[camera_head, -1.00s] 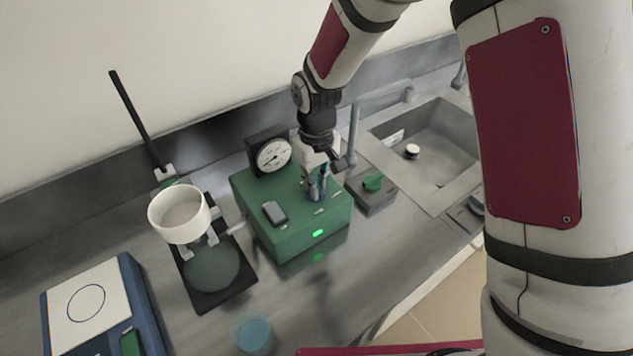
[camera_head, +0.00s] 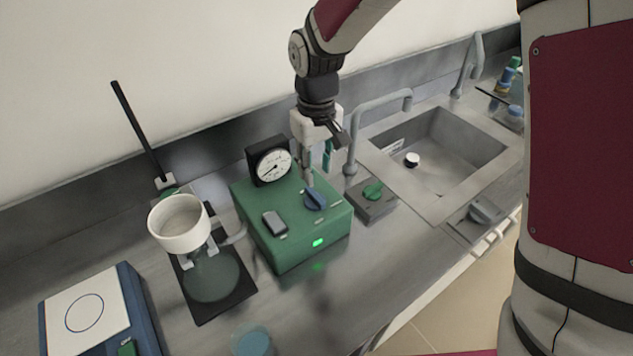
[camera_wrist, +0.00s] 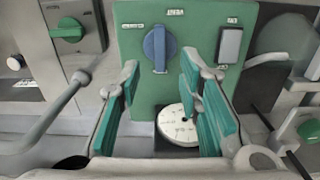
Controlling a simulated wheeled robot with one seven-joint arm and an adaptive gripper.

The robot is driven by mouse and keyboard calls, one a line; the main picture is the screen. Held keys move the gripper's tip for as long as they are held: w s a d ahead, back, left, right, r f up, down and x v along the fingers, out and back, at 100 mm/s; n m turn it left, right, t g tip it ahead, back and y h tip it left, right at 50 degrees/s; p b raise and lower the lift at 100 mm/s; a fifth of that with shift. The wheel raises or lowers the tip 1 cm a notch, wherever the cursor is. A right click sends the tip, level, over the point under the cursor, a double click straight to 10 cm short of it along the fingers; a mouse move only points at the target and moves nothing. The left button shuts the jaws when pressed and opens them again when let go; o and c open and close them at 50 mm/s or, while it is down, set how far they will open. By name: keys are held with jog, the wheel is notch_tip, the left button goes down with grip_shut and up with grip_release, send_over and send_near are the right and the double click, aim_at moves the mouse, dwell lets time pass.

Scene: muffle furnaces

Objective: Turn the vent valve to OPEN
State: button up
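The green box (camera_head: 292,225) stands on the bench with a blue knob (camera_head: 314,199) on its top. In the wrist view the knob (camera_wrist: 160,48) has its bar upright in the picture, roughly toward the small label (camera_wrist: 175,12) above it. Another label (camera_wrist: 132,27) lies to its left; both are too blurred to read surely. My gripper (camera_head: 318,168) hovers above the box's back right part, behind the knob and apart from it. Its teal-padded fingers (camera_wrist: 160,80) are spread with nothing between them.
A round gauge (camera_head: 272,166) stands at the box's back left, and a grey rocker switch (camera_head: 274,222) is on its top. A green knob on a grey block (camera_head: 373,191), a faucet (camera_head: 352,145) and a sink (camera_head: 440,150) lie right. A white cup-like vessel (camera_head: 180,226) stands left.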

jog(key=shift+r, duration=1.9)
jog(key=s+d+r+m+t, duration=0.3)
jog(key=s+d+r, duration=0.4)
jog(key=d+r, duration=0.4)
jog(key=s+d+r+m+t, duration=0.1)
jog(key=s+d+r, duration=0.1)
jog(key=s, duration=0.5)
jog(key=s+d+r+m+t, duration=0.1)
jog(key=s+d+r+m, duration=0.1)
jog(key=s+d, duration=0.3)
jog(key=shift+s+r+m+t, duration=0.3)
jog(key=shift+s+r, duration=0.3)
jog(key=shift+s, duration=0.5)
